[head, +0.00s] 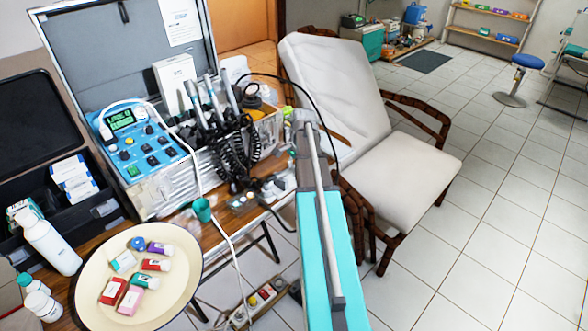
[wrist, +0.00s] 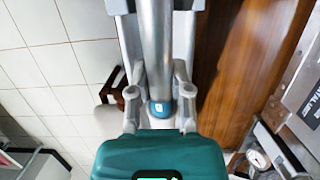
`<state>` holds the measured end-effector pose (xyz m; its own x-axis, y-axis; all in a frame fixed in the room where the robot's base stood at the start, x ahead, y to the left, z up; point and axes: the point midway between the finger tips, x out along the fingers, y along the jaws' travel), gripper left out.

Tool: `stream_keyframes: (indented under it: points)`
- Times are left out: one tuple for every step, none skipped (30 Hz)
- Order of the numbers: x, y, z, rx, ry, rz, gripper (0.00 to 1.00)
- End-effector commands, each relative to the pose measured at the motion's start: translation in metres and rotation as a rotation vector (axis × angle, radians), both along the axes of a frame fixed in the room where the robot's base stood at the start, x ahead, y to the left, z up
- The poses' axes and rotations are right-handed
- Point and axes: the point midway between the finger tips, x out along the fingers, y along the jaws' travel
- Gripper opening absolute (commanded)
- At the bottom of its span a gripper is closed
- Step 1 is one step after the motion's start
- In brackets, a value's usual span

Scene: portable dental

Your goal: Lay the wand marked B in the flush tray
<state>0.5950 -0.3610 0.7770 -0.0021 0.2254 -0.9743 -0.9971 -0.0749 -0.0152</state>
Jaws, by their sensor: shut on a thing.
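In the wrist view, my gripper (wrist: 159,80) is shut on a grey cylindrical wand (wrist: 155,40), with one finger on each side. The wand's near end has a blue band with a small pale mark; I cannot read the letter. The wand runs away from the wrist and out of the top of the picture. In the head view, my teal arm hides most of the gripper and the held wand. Several other wands (head: 211,97) stand in holders on the open dental case, above coiled black cords. I cannot pick out the flush tray with certainty.
The blue control panel (head: 141,142) sits in the dental case on a wooden table. A green cup (head: 202,209) stands near the table edge. The cushioned chair (head: 401,166) is close behind my arm. Open tiled floor lies right.

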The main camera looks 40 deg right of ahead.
Motion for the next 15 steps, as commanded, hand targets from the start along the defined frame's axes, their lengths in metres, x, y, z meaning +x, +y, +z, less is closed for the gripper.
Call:
stream_keyframes:
  points:
    - [0.0000,0.0000,0.0001,0.000,0.000,0.000,0.00]
    - [0.0000,-0.0001,0.0001,0.000,0.000,0.000,0.00]
    - [-0.0001,-0.0001,-0.0001,0.000,0.000,0.000,0.00]
    - [-0.0001,-0.0001,-0.0005,0.000,0.000,0.000,0.00]
    - [-0.0001,-0.0001,-0.0010,0.000,0.000,0.000,0.00]
    - [-0.0001,-0.0001,-0.0017,0.000,0.000,0.000,0.00]
    - [-0.0001,0.0000,-0.0021,0.000,0.000,0.000,0.00]
    - [-0.0001,-0.0001,-0.0023,0.000,0.000,0.000,0.00]
    - [-0.0002,-0.0001,-0.0023,0.000,0.000,0.000,0.00]
    - [-0.0002,-0.0001,-0.0022,0.000,0.000,0.000,0.00]
    - [-0.0002,-0.0001,-0.0020,0.000,0.000,0.000,0.00]
    - [-0.0001,-0.0002,-0.0019,0.000,0.000,0.000,0.00]
    - [-0.0001,-0.0002,-0.0019,0.000,0.000,0.000,0.00]
    - [-0.0001,-0.0002,-0.0019,0.000,0.000,0.000,0.00]
    - [-0.0001,-0.0002,-0.0019,0.000,0.000,0.000,0.30]
